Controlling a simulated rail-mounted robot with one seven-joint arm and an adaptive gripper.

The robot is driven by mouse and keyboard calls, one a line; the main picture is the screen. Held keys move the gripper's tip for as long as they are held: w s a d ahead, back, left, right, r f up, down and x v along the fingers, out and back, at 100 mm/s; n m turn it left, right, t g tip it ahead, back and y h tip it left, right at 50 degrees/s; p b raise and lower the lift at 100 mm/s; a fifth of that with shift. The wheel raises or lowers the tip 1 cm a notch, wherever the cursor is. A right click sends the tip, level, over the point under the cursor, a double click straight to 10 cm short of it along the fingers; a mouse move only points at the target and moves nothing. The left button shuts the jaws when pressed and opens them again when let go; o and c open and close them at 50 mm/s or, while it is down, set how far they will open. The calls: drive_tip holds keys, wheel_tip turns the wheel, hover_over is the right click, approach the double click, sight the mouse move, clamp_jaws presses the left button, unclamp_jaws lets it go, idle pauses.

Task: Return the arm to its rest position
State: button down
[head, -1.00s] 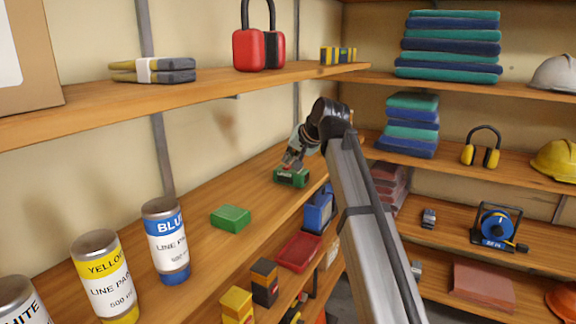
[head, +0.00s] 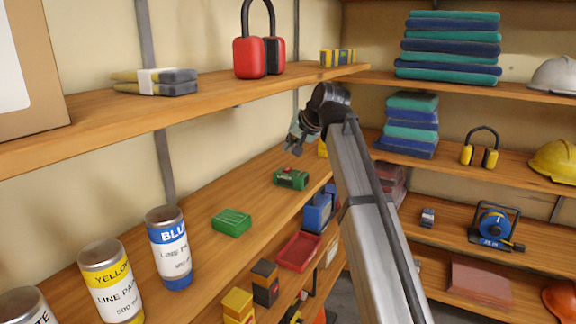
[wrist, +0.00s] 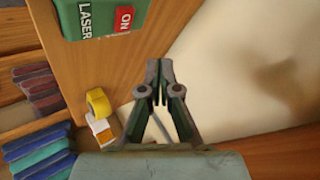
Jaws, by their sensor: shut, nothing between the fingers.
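My gripper (head: 294,150) is at the end of my arm, over the back part of the middle left shelf. In the wrist view its fingers (wrist: 159,72) are together with nothing between them. A green device (head: 291,179) sits on that shelf below my gripper, apart from it. It also shows at the top left of the wrist view as a green case (wrist: 100,18) with the words LASER and ON.
A green box (head: 232,222) and paint cans (head: 169,248) stand nearer on the same shelf. The upper shelf (head: 220,92) holds a red padlock (head: 258,57). Stacked towels (head: 408,125) are at right.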

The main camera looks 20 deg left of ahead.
drive_tip(key=shift+r, duration=0.85)
